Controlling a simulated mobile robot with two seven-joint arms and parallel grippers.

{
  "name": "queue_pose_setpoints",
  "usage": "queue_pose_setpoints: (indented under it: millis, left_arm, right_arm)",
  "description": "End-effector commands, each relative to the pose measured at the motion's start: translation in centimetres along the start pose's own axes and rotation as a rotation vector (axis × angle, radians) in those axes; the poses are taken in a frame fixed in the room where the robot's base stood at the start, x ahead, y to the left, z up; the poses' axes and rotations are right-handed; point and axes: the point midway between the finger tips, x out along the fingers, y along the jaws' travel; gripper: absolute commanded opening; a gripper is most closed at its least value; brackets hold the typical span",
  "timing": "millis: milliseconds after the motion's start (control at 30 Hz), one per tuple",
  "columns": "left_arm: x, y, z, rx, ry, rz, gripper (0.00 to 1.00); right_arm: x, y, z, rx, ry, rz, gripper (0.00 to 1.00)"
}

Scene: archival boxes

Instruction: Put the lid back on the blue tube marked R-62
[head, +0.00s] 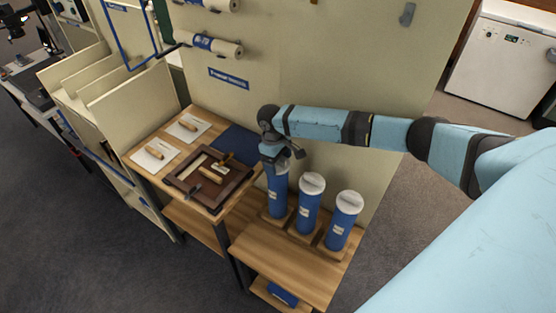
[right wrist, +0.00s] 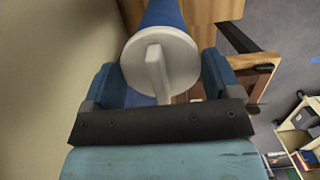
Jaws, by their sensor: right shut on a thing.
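Three blue tubes stand in wooden holders on the lower wooden bench. My right gripper (head: 278,152) is above the left tube (head: 277,192) and hides its top. The middle tube (head: 308,210) and the right tube (head: 342,228) have white lids on. In the right wrist view my right gripper (right wrist: 160,75) is shut on a white round lid (right wrist: 178,62) with a raised bar, one finger on each side. The blue tube (right wrist: 163,13) shows behind the lid; I cannot tell whether they touch. The tube labels are too small to read. My left gripper is not in view.
A higher wooden table to the left holds a dark framed tray (head: 186,183), a blue mat (head: 236,145) and white sheets (head: 140,161) with small rolls. A beige panel (head: 340,70) stands close behind the tubes. The bench front (head: 265,250) is clear.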

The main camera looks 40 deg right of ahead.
Motion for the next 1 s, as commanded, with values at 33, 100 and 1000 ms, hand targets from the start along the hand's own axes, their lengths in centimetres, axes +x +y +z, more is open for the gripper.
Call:
queue_pose_setpoints:
  millis: [33, 100, 1000]
  left_arm:
    - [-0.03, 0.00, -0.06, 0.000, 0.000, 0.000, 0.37]
    - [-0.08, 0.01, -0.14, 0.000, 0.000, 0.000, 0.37]
    - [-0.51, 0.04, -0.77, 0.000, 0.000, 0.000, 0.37]
  right_arm:
    - [-0.02, 0.00, 0.01, 0.000, 0.000, 0.000, 0.61]
    - [-0.04, 0.00, 0.01, 0.000, 0.000, 0.000, 0.61]
    - [0.06, 0.00, 0.01, 0.000, 0.000, 0.000, 0.97]
